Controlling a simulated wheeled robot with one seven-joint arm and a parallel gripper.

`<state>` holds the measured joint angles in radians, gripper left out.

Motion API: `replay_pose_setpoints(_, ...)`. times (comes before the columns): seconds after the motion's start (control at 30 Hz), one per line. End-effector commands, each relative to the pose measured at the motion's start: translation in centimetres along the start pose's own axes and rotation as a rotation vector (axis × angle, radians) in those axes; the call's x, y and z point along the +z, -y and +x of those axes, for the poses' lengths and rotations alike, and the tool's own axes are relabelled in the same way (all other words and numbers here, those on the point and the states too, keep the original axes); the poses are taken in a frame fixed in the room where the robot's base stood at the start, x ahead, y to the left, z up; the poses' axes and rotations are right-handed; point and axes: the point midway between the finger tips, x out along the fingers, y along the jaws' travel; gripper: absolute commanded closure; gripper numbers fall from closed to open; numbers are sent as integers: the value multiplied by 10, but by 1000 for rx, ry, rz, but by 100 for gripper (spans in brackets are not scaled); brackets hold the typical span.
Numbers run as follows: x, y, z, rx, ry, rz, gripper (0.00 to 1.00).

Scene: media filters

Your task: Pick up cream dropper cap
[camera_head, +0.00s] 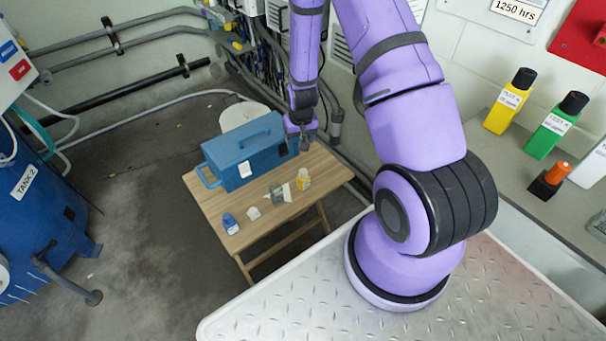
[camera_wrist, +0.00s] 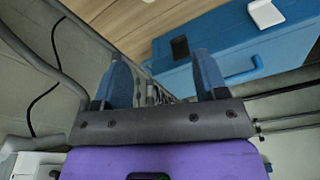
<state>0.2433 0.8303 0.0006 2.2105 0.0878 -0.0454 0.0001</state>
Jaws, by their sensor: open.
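A small cream piece (camera_head: 253,213), which looks like the dropper cap, lies on the wooden table (camera_head: 235,258) in the head view. It sits between a blue bottle (camera_head: 230,224) and a clear grey container (camera_head: 277,196). My gripper (camera_head: 302,138) is above the table's back right part, beside the blue toolbox, well apart from the cream piece. In the wrist view my gripper (camera_wrist: 165,72) shows two blue fingers spread apart with nothing between them. The cream piece is not visible in the wrist view.
A blue toolbox (camera_head: 245,155) with a handle fills the table's back; it also shows in the wrist view (camera_wrist: 220,50). A small yellow bottle (camera_head: 303,180) stands right of the clear container. Pipes and cables run along the wall behind. The table's front right is clear.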

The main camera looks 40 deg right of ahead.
Motion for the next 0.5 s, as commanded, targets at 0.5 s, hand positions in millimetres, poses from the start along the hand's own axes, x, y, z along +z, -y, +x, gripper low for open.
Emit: replay_pose_setpoints(0.5, 22, -13, 77, 13, 28, 27, 34)
